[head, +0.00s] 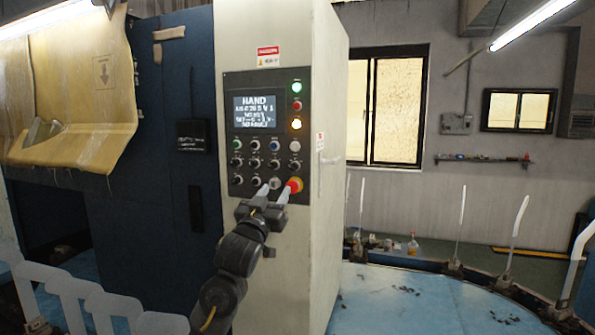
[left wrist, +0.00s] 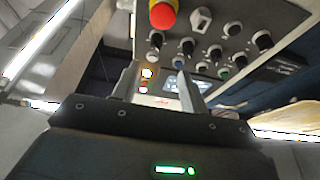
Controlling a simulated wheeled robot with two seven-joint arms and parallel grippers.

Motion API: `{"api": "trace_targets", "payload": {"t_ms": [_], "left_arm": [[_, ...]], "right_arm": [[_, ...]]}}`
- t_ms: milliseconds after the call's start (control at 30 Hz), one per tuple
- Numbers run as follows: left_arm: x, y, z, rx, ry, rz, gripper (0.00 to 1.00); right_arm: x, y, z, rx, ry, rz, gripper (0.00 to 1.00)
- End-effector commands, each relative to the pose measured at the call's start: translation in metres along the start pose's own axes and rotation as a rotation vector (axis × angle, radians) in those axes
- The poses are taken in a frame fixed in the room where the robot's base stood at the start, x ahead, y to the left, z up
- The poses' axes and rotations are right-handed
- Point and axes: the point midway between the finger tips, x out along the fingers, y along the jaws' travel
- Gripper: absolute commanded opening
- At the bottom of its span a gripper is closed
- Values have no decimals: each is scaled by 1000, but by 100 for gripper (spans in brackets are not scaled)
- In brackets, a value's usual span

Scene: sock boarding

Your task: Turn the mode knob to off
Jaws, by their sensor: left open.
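The control panel (head: 228,130) is on the front of a pale cabinet. Its lower rows hold several dark knobs and buttons, with labels too small to read. A pale grey knob (head: 275,183) is in the bottom row beside the red mushroom button (head: 295,184). I cannot confirm which knob is the mode knob. The screen (head: 255,111) reads HAND. My left gripper (head: 272,194) is open and empty, its fingertips in front of the bottom row, either side of the pale knob in the head view. In the left wrist view the gripper (left wrist: 154,68) appears apart from the pale knob (left wrist: 201,20). My right gripper is out of view.
The red button (left wrist: 163,14) is close beside the pale knob. A blue machine housing (head: 180,90) with a yellowish sheet (head: 100,120) stands left. A blue round table (head: 420,300) with upright pale boards is at the right.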

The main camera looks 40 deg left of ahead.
Motion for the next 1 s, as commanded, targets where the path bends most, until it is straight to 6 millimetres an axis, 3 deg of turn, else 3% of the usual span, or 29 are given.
{"api": "trace_targets", "payload": {"t_ms": [200,700,1000], "left_arm": [[16,10,0,-6,-2,12,43],[99,9,0,-5,-3,10,43],[110,9,3,-3,-3,10,43]], "right_arm": [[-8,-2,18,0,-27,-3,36],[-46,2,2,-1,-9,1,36],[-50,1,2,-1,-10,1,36]]}}
